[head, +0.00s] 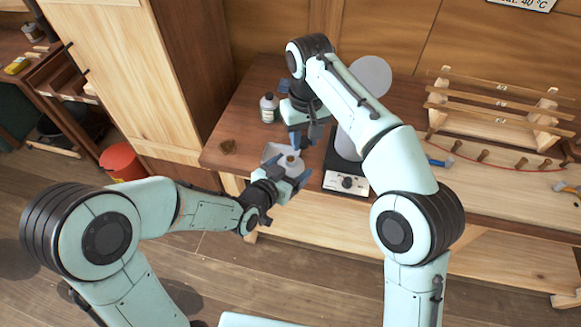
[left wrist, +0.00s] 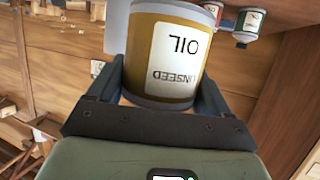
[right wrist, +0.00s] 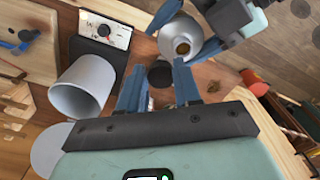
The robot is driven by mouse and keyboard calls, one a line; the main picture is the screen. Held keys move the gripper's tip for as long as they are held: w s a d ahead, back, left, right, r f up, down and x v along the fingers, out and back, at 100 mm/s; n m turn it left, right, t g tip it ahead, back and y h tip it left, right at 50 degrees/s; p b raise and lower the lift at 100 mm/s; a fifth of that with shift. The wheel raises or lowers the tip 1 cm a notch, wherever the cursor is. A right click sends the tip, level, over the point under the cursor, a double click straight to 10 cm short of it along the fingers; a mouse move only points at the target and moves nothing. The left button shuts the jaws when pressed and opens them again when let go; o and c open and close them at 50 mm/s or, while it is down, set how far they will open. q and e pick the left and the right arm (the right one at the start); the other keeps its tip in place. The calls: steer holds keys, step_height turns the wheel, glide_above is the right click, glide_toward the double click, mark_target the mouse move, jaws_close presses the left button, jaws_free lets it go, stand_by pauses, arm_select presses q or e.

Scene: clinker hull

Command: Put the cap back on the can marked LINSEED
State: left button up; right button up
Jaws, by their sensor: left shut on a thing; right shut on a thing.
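The can marked LINSEED OIL (left wrist: 175,50) is yellow-brown with a pale label, which reads upside down in the left wrist view. My left gripper (head: 283,182) is shut around the can. In the right wrist view the can's grey top (right wrist: 181,42) shows an uncovered round spout. My right gripper (right wrist: 160,92) is shut on a small dark round piece, apparently the cap (right wrist: 160,74). The cap is beside the can top in that view; the gap between them cannot be judged. In the head view the right gripper (head: 302,142) is just above and behind the can, and the cap is not clear.
A hotplate (head: 346,182) with a dial stands right of the can, with a pale pot (right wrist: 82,88) close by. A wooden rack (head: 495,105) is far right.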

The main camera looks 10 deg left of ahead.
mark_target(292, 160)
steer(key=shift+n, duration=0.4)
steer(key=s+a+r, duration=0.2)
steer(key=r, duration=0.1)
steer(key=shift+s+a+r, duration=0.1)
steer(key=shift+a, duration=0.1)
steer(key=shift+f, duration=2.05)
steer(key=shift+f, duration=0.1)
steer(key=shift+f, duration=0.8)
steer(key=shift+f, duration=0.55)
